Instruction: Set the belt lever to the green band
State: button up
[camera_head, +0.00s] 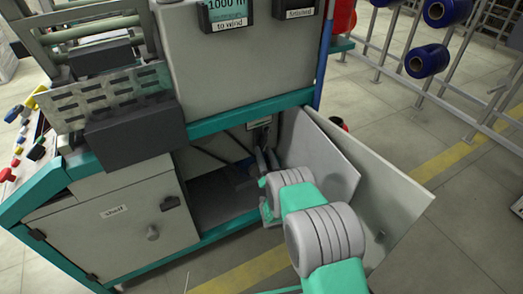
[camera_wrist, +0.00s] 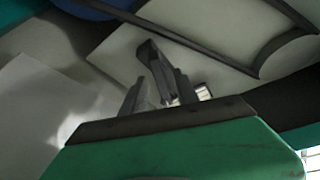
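My gripper (camera_wrist: 160,90) reaches into the open lower compartment of the machine, and its dark fingers also show in the head view (camera_head: 264,160). In the wrist view the two fingers stand apart. A dark grey bar, which looks like the belt lever (camera_wrist: 154,58), rises between them, close to the right finger with a gap to the left one. I cannot tell whether it touches. In the head view the lever is not clearly distinguishable from the fingers. No green band is visible; a small pale label (camera_wrist: 204,92) is partly hidden behind the right finger.
The compartment's open door panel (camera_head: 375,185) stands right of my arm. The closed compartment marked "shelf" (camera_head: 125,225) is at left. A dark belt (camera_wrist: 215,58) runs behind the fingers, with a blue round part (camera_wrist: 85,8) above. Racks with blue spools (camera_head: 427,61) stand at back right.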

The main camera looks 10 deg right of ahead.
aim_at(263, 148)
jog(key=shift+x, duration=1.7)
jog(key=shift+c, duration=0.5)
grip_shut()
